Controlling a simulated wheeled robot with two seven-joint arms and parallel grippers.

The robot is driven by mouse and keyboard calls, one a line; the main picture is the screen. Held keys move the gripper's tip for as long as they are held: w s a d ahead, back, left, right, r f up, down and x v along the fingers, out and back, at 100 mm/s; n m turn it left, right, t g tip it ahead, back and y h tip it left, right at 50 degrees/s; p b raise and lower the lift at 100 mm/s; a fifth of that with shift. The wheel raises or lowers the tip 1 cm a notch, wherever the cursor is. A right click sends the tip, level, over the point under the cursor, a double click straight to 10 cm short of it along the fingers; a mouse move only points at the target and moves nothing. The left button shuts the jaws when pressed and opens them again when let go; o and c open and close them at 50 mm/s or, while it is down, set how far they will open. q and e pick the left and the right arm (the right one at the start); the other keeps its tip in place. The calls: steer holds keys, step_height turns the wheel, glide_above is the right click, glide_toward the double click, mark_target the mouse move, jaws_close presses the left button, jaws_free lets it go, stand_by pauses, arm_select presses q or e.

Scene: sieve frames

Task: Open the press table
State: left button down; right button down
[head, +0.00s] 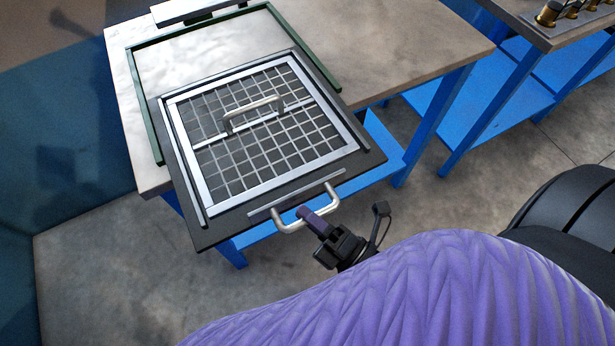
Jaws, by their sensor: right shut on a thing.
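The press table (193,214) is a dark flat plate that juts out past the front edge of the workbench. A sieve frame (353,140) with a silver rim, a wire grid and an arched handle (252,108) lies on it. A silver bar handle (285,227) is fixed to the plate's front edge. My right gripper (313,219) is shut on this front handle, near its middle. My purple-sleeved right arm covers the lower part of the view. My left gripper is not in view.
A green rail frame (150,122) sits on the workbench (410,42) around the plate's back part. A second blue bench (530,75) with brass-coloured parts (549,12) stands at the upper right. The floor (120,270) at the lower left is clear.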

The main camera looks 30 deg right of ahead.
steer(key=c, duration=0.6)
jaws_free()
steer(key=v, duration=1)
steer(key=shift+b, duration=0.35)
